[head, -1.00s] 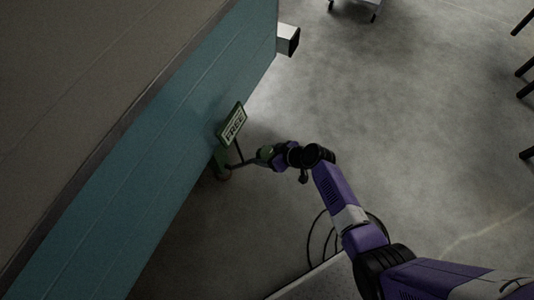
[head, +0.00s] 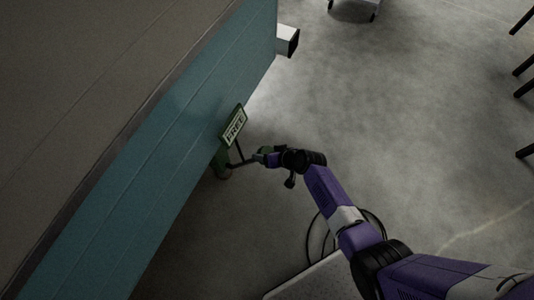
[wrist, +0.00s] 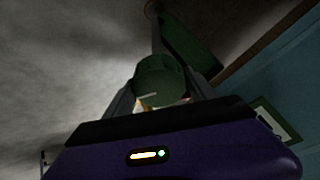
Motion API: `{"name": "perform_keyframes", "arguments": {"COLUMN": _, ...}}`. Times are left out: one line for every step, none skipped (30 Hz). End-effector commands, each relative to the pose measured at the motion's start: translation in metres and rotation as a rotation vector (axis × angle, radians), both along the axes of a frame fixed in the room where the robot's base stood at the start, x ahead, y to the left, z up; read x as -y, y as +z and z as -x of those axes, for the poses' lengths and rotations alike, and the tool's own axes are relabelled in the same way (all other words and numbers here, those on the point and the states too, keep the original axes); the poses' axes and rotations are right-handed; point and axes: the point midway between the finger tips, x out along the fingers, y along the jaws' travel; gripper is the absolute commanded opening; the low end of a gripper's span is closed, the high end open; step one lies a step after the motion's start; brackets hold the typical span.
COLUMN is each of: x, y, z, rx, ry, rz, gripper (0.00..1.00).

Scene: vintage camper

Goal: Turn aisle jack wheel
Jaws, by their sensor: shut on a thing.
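The aisle jack (head: 222,163) is a dark green post close against the blue camper wall in the head view. A thin dark crank arm (head: 241,163) reaches from it toward my gripper. My gripper (head: 263,156) is shut on a green cylindrical knob at the arm's outer end. In the wrist view the green knob (wrist: 160,80) sits between the two grey fingers of my gripper (wrist: 158,92). The dark crank arm runs up behind the knob. A full wheel rim cannot be made out.
A sign reading "FREE" (head: 234,126) stands just above the jack. The blue camper wall (head: 150,170) rises at the left. A grey box-like end (head: 288,41) sticks out from the camper. Open concrete floor (head: 400,110) lies to the right.

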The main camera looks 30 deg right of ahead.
Motion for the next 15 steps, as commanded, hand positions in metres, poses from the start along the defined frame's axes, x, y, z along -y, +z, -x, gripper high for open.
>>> {"name": "perform_keyframes", "arguments": {"x": -0.0009, "y": 0.0001, "z": -0.0002, "rx": 0.000, "ry": 0.001, "rz": -0.001, "gripper": 0.24}}
{"name": "perform_keyframes", "arguments": {"x": -0.0009, "y": 0.0000, "z": -0.0003, "rx": 0.000, "ry": 0.001, "rz": -0.001, "gripper": 0.24}}
{"name": "perform_keyframes", "arguments": {"x": -0.0009, "y": 0.0001, "z": -0.0004, "rx": 0.001, "ry": 0.001, "rz": -0.002, "gripper": 0.24}}
{"name": "perform_keyframes", "arguments": {"x": -0.0009, "y": 0.0000, "z": -0.0003, "rx": 0.001, "ry": 0.002, "rz": -0.001, "gripper": 0.24}}
{"name": "perform_keyframes", "arguments": {"x": -0.0009, "y": 0.0000, "z": -0.0003, "rx": 0.001, "ry": 0.002, "rz": -0.001, "gripper": 0.24}}
{"name": "perform_keyframes", "arguments": {"x": -0.0009, "y": 0.0000, "z": -0.0003, "rx": 0.001, "ry": 0.002, "rz": -0.001, "gripper": 0.24}}
{"name": "perform_keyframes", "arguments": {"x": -0.0009, "y": 0.0000, "z": -0.0003, "rx": 0.001, "ry": 0.002, "rz": -0.001, "gripper": 0.24}}
{"name": "perform_keyframes", "arguments": {"x": -0.0009, "y": 0.0001, "z": -0.0004, "rx": 0.001, "ry": 0.002, "rz": -0.001, "gripper": 0.67}}
{"name": "perform_keyframes", "arguments": {"x": -0.0009, "y": 0.0001, "z": -0.0004, "rx": 0.001, "ry": 0.002, "rz": -0.001, "gripper": 0.74}}
{"name": "perform_keyframes", "arguments": {"x": -0.0009, "y": 0.0001, "z": -0.0004, "rx": 0.001, "ry": 0.002, "rz": -0.001, "gripper": 0.80}}
{"name": "perform_keyframes", "arguments": {"x": -0.0008, "y": 0.0001, "z": -0.0003, "rx": 0.001, "ry": 0.002, "rz": -0.001, "gripper": 0.86}}
{"name": "perform_keyframes", "arguments": {"x": -0.0007, "y": 0.0001, "z": -0.0003, "rx": 0.000, "ry": 0.001, "rz": 0.000, "gripper": 0.86}}
{"name": "perform_keyframes", "arguments": {"x": -0.0007, "y": 0.0001, "z": -0.0003, "rx": 0.000, "ry": 0.001, "rz": 0.000, "gripper": 0.86}}
{"name": "perform_keyframes", "arguments": {"x": -0.0006, "y": 0.0000, "z": -0.0003, "rx": 0.000, "ry": 0.001, "rz": 0.000, "gripper": 0.86}}
{"name": "perform_keyframes", "arguments": {"x": -0.0005, "y": 0.0001, "z": -0.0002, "rx": 0.000, "ry": 0.001, "rz": 0.000, "gripper": 0.86}}
